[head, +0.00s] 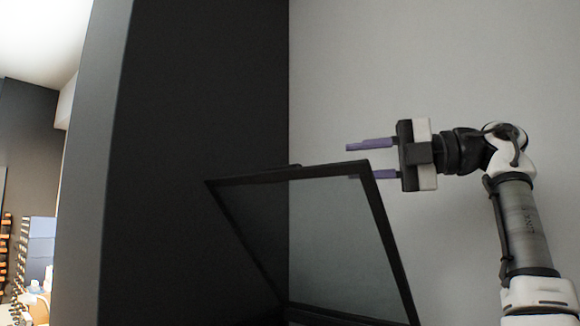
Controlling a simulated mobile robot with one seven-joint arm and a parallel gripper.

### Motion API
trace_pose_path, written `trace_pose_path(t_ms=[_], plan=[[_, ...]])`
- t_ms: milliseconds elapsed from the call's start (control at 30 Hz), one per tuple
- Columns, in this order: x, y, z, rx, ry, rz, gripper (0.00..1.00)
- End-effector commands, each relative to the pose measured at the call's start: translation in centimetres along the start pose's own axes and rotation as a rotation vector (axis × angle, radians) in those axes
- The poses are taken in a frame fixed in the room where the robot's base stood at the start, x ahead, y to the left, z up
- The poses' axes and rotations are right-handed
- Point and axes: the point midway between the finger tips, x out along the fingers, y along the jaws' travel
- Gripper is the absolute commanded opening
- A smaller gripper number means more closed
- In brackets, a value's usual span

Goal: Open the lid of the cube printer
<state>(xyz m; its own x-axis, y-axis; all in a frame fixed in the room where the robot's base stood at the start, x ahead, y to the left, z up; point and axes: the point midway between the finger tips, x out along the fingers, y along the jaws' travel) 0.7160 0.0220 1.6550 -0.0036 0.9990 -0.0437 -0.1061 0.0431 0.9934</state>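The cube printer's lid (388,229) is a dark-framed panel with a clear or grey pane, low in the middle of the head view. It stands tilted, raised at a steep angle. The printer's body is below the picture edge and hidden. My gripper (361,159) is at the upper right of the lid, pointing left.
A tall dark panel (190,100) stands to the left and behind the lid. A light grey wall (440,60) fills the back right. At the far left, a bright area shows shelves with small items (20,250). The space above the gripper is clear.

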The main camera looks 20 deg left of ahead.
Motion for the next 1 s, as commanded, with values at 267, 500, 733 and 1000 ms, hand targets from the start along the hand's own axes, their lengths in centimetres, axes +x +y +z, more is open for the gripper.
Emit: trace_pose_path(t_ms=[267, 500, 733, 1000], plan=[[5.6, -0.1, 0.0, -0.001, 0.003, 0.001, 0.32], [10.1, 0.0, 0.0, -0.001, 0.001, 0.002, 0.32], [12.1, 0.0, 0.1, 0.002, -0.002, 0.001, 0.32], [12.3, -0.1, 0.1, 0.001, -0.003, 0.001, 0.32]])
